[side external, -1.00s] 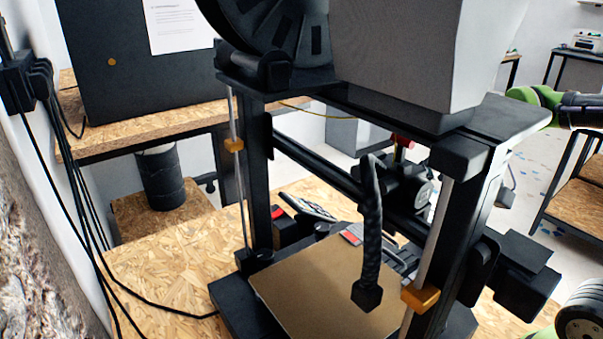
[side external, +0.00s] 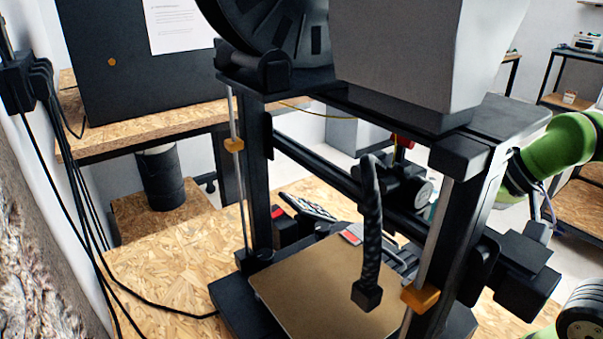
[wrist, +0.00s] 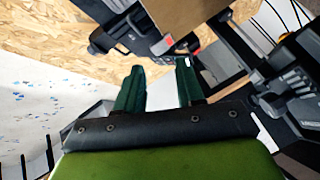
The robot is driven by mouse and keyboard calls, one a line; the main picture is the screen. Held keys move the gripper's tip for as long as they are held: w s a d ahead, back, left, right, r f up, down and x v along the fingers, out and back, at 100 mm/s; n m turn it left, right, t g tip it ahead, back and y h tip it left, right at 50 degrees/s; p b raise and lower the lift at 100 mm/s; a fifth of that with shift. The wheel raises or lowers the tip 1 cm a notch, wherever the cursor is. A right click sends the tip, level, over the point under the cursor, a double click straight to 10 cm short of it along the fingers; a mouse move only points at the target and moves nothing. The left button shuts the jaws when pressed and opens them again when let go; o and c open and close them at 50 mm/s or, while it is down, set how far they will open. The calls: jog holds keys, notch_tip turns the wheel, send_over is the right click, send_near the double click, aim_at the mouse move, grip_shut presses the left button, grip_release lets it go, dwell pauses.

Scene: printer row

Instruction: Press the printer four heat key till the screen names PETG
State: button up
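I cannot make out a screen naming a material or a heat key for certain. A grey panel with a red patch (side external: 350,237) lies behind the bed, partly hidden; a red patch also shows in the wrist view (wrist: 196,48). My gripper (wrist: 158,72) shows two dark green fingers, apart with nothing between them, pointing toward the printer's parts. In the side view my gripper's fingers are hidden behind the printer's right post.
A black spool (side external: 270,35) and a grey box (side external: 395,50) sit on top of the printer. A black block (side external: 525,270) juts out at its right. Black cables (side external: 90,230) run down the left wall. Bare chipboard (side external: 165,270) lies left of the printer.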

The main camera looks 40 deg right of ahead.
grip_shut()
dwell(1.1)
